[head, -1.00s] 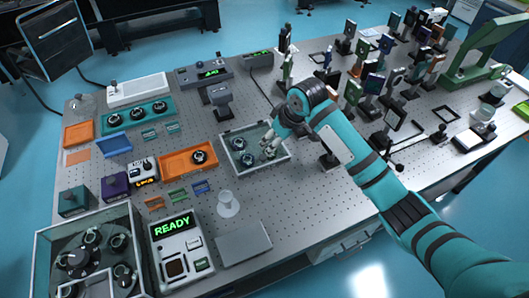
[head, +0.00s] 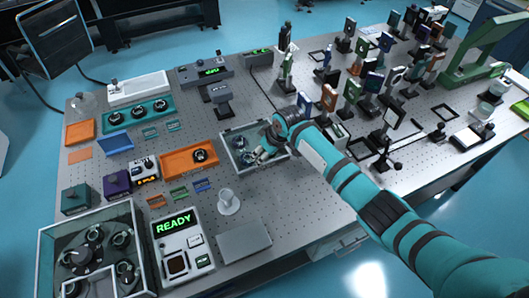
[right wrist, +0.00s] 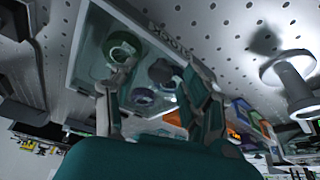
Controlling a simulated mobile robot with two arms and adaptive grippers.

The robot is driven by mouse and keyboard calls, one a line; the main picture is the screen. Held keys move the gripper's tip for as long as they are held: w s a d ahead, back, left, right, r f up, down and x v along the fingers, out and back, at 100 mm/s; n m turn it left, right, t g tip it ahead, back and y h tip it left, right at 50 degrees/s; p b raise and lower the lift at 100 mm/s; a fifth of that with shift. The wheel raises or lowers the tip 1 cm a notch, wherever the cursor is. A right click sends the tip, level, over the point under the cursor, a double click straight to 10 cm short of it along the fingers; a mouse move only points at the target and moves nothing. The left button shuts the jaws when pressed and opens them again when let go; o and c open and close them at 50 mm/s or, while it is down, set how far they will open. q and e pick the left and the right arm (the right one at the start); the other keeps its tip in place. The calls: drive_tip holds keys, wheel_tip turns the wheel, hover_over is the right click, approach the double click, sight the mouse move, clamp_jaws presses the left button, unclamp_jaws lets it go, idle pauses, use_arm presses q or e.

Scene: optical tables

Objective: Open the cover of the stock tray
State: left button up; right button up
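The stock tray (head: 229,166) is a grey-rimmed box on the middle of the table. Dark round parts with light tops show inside it. In the right wrist view the tray's rim (right wrist: 84,28) carries lettering that reads like "STOCK". A clear cover seems to lie over it, but I cannot tell its exact position. My right gripper (head: 258,157) is over the tray's front part. In the right wrist view its two fingers (right wrist: 155,105) stand apart with nothing clearly held between them. Contact with the cover cannot be told. My left gripper is not in view.
An orange tray (head: 171,163) stands left of the stock tray. A white stand (head: 229,205), a device reading READY (head: 178,247) and a grey plate (head: 244,241) are in front. Many mounted optics crowd the right side. Bare perforated tabletop (head: 300,205) lies front right.

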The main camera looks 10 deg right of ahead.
clamp_jaws()
drive_tip(key=shift+r, duration=0.1)
